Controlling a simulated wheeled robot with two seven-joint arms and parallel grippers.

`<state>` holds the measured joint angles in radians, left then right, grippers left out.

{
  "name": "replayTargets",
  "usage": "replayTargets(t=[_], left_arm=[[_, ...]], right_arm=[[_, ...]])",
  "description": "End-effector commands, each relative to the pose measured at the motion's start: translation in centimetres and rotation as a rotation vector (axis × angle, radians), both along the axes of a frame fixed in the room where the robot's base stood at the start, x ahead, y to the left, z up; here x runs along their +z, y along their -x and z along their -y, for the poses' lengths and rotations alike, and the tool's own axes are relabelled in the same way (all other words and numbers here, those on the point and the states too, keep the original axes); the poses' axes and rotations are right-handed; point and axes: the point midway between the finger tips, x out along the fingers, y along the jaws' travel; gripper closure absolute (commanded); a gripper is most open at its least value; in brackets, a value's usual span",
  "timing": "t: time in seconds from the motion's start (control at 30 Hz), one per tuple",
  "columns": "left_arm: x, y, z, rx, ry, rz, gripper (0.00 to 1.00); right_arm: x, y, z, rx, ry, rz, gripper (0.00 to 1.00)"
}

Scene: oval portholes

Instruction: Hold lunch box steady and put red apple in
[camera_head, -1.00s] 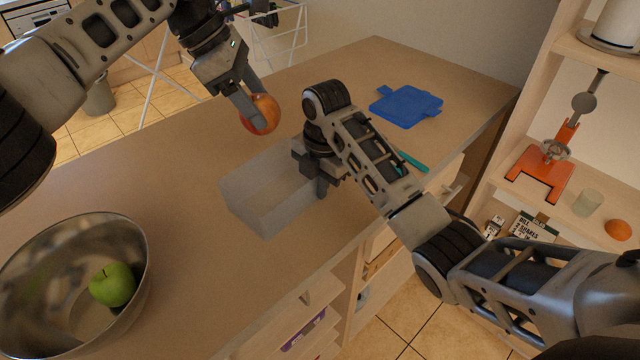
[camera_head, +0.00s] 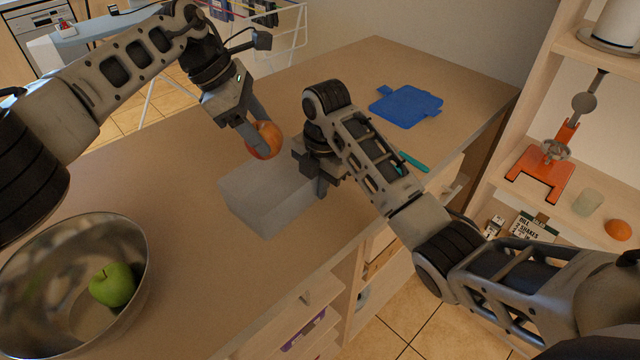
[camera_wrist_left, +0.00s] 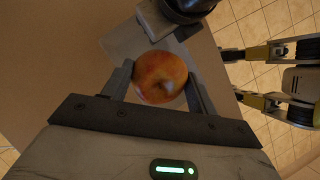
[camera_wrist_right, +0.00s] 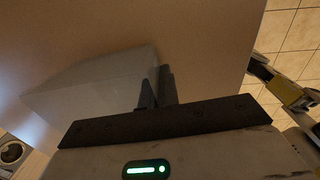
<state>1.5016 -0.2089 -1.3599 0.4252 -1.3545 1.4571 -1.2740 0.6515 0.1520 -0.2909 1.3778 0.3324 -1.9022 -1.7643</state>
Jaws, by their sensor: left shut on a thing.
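The lunch box (camera_head: 262,205) is a plain grey box on the counter, left of my right gripper; in the right wrist view the lunch box (camera_wrist_right: 95,85) lies at the left. My right gripper (camera_head: 318,188) is at the box's right end. In the right wrist view its fingers (camera_wrist_right: 156,90) are close together, with the box's end wall between them. My left gripper (camera_head: 258,142) is shut on the red apple (camera_head: 267,139), held above the far edge of the box. In the left wrist view the apple (camera_wrist_left: 160,77) sits between both fingers, with the box partly hidden behind it.
A metal bowl (camera_head: 140,240) with a green apple (camera_head: 113,285) stands at the front left. A blue lid-like piece (camera_head: 405,106) lies at the back right, with a teal utensil (camera_head: 413,161) nearer. A shelf unit (camera_head: 600,60) stands right. The counter's left middle is clear.

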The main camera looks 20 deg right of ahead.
Motion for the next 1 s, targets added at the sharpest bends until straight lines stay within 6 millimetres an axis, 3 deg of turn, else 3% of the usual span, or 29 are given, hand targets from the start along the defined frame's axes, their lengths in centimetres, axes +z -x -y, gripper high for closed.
replayTargets(t=[1.0], left_arm=[[-6.8,0.0,0.0,0.000,0.000,0.001,0.68]], right_arm=[[0.0,0.0,0.0,0.000,0.000,0.001,1.00]])
